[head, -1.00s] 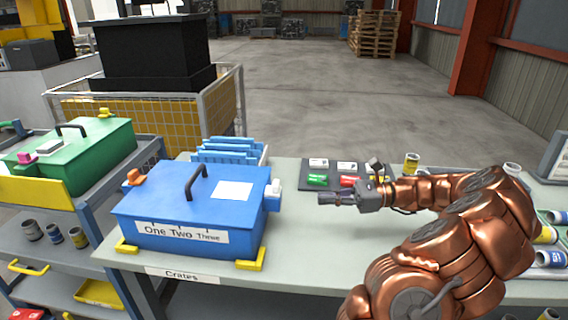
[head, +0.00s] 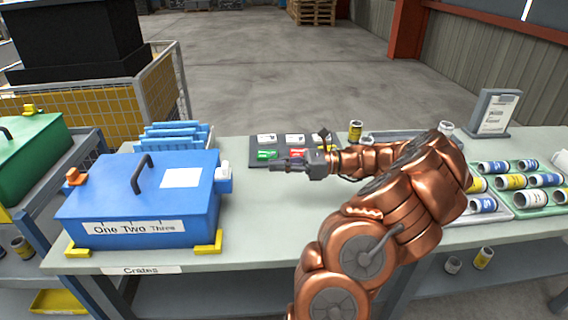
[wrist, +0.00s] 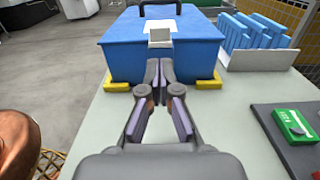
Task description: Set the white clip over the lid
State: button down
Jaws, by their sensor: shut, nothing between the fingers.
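The white clip (head: 223,173) is on the right side of the blue crate (head: 145,205), at the edge of its lid (head: 118,172). It also shows in the wrist view (wrist: 160,38), straight ahead of the fingertips. I cannot tell from here whether it is over the lid edge or swung out from it. An orange clip (head: 75,177) is on the crate's left side. My gripper (head: 274,165) is shut and empty. It is to the right of the crate, pointing at the white clip with a gap between them.
Yellow corner blocks (head: 208,244) hold the crate on the table (head: 262,225). Blue folders (head: 175,138) stand in a rack behind it. A dark board (head: 255,144) with coloured blocks lies behind my gripper. Trays of cans (head: 510,188) are at right.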

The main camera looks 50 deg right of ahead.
aim_at(228, 167)
jog(key=x, duration=1)
jog(key=shift+p, duration=0.4)
